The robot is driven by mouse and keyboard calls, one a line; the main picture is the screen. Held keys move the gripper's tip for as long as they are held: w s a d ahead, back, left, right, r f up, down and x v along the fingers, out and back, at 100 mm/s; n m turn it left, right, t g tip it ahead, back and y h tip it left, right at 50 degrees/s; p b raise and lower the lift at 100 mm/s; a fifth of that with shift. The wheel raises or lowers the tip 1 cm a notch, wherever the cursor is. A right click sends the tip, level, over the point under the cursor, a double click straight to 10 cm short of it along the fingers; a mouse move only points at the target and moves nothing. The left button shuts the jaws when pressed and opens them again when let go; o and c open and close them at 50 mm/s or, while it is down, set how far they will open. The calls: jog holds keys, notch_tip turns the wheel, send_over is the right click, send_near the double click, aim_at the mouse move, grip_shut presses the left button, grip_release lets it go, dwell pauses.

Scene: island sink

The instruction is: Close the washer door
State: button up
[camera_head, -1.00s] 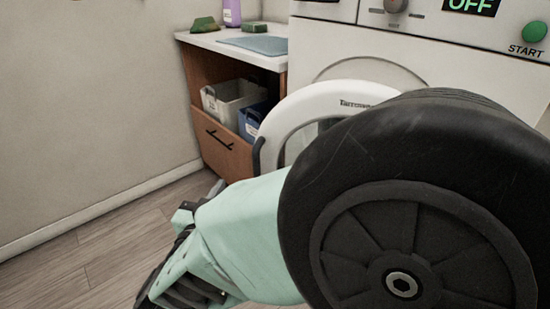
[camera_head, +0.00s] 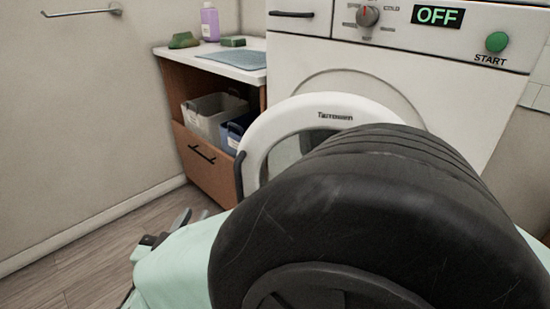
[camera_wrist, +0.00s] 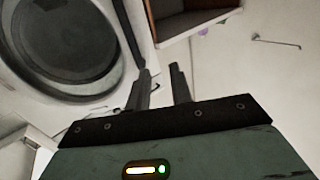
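The washer door (camera_head: 262,132), a white ring with a glass middle, stands open and swung out to the left in the head view. Its dark handle (camera_head: 239,176) is on its left edge. My arm hides the door's lower right part. My gripper (camera_head: 192,217) is low and left of the door, apart from it in the picture. In the wrist view the two fingers of my gripper (camera_wrist: 161,70) are spread with nothing between them. The door (camera_wrist: 104,84) fills the upper left there, and its handle (camera_wrist: 127,34) runs down towards the left finger; whether they touch is unclear.
The washer (camera_head: 450,95) shows OFF on its display. A wooden cabinet (camera_head: 195,148) with a white bin (camera_head: 207,117) and a blue bin (camera_head: 232,135) stands left of the door. The floor (camera_head: 95,260) at lower left is clear beside the wall (camera_head: 90,110).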

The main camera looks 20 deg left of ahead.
grip_shut()
jog(key=m+g+y+b, duration=0.4)
jog(key=m+y+b, duration=0.4)
jog(key=m, duration=2.2)
send_near(240, 194)
jog(key=b+x, duration=0.2)
jog(key=x, duration=0.5)
jog(key=shift+d, duration=0.1)
